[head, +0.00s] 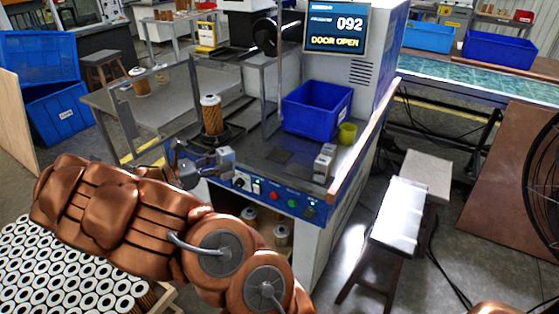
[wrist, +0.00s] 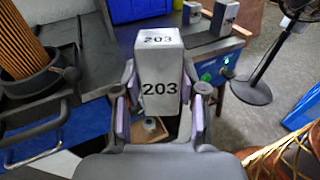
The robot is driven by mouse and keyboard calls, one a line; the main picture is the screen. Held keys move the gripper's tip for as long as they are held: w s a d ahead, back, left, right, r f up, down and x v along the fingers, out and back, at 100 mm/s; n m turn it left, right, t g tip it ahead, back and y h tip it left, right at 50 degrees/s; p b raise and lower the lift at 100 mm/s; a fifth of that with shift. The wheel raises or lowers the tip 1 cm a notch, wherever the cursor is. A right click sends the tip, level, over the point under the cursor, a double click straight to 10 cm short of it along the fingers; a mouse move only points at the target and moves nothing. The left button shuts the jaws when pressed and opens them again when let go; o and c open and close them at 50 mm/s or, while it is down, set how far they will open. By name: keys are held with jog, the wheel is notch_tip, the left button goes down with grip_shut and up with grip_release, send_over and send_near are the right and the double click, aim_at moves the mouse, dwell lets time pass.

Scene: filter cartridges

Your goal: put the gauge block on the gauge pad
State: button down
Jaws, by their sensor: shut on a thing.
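The gauge block is a pale grey block marked 203, upright between my gripper's fingers in the wrist view (wrist: 160,88). In the head view, the block (head: 226,158) is at the front left of the machine bench. My gripper (head: 208,164) is shut on it; in the wrist view a finger presses each side (wrist: 160,112). A dark flat square, which looks like the gauge pad (head: 279,156), lies bare on the bench top, right of the gripper. In the wrist view I cannot make the pad out; the block may hide it.
Grey blocks (head: 325,160) stand at the bench's right front. Behind are a blue bin (head: 316,108) and a yellow-green cup (head: 347,133). A filter cartridge (head: 212,115) stands in a holder behind the gripper. Buttons line the bench's blue front. The screen (head: 336,28) reads 092, DOOR OPEN.

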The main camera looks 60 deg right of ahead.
jog(key=shift+d+r+n+h, duration=0.15)
jog(key=shift+d+r+h, duration=0.15)
jog(key=shift+d+h, duration=0.15)
jog(key=shift+d+r+n+h, duration=0.15)
jog(key=shift+d+r+h, duration=0.15)
jog(key=shift+d, duration=0.2)
jog(key=x, duration=1.7)
jog(key=shift+d+f+p, duration=0.15)
jog(key=shift+d+p, duration=0.2)
jog(key=shift+f, duration=1.8)
jog(key=c, duration=0.7)
grip_release()
jog(key=shift+o, duration=0.2)
jog(key=shift+w, duration=0.1)
jog(key=v, duration=1.2)
